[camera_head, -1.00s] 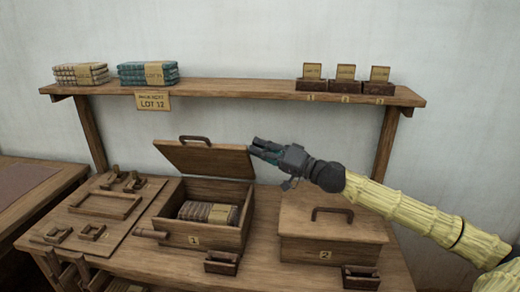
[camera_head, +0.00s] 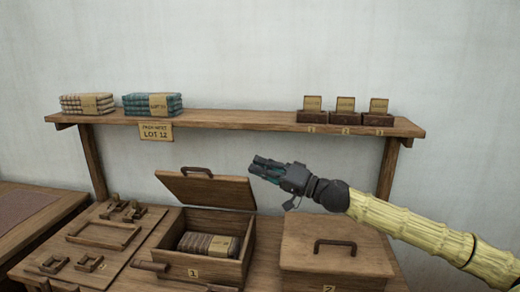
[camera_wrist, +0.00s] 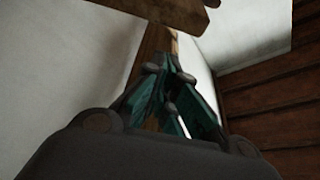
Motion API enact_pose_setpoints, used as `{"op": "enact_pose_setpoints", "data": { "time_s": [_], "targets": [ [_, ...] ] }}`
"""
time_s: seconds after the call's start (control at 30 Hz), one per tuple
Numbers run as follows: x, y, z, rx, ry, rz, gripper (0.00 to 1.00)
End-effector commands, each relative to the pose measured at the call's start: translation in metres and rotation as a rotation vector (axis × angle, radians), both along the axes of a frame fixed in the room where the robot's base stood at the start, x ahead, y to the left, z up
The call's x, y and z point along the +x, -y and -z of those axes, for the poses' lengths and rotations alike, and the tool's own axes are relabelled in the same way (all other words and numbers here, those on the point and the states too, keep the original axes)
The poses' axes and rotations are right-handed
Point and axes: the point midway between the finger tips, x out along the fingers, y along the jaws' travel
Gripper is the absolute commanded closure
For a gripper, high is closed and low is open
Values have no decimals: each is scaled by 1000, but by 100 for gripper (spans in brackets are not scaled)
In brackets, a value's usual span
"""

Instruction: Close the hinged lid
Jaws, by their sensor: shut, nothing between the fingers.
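The hinged lid (camera_head: 207,190) of the wooden box marked 1 (camera_head: 193,265) stands open, tilted up behind the box, with a dark handle (camera_head: 197,171) on it. Folded cloth (camera_head: 208,244) lies inside the box. My gripper (camera_head: 256,167) is shut and empty, just right of the lid's upper right corner. Whether it touches the lid cannot be told. In the wrist view the teal fingers (camera_wrist: 168,90) are close together, with a wooden edge (camera_wrist: 165,12) beyond them.
A closed box marked 2 (camera_head: 318,260) with a handle stands to the right. A shelf (camera_head: 235,122) above holds cloth stacks (camera_head: 153,106) and small card holders (camera_head: 345,116). A board with wooden fittings (camera_head: 100,235) lies to the left.

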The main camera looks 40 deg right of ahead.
Motion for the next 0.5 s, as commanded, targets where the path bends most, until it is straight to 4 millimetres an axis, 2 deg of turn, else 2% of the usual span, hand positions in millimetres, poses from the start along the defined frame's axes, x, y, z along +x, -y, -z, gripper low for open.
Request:
{"op": "enact_pose_setpoints", "data": {
  "time_s": [0.5],
  "targets": [
    [1,1,-38,-1,-1,1,100]
  ]
}}
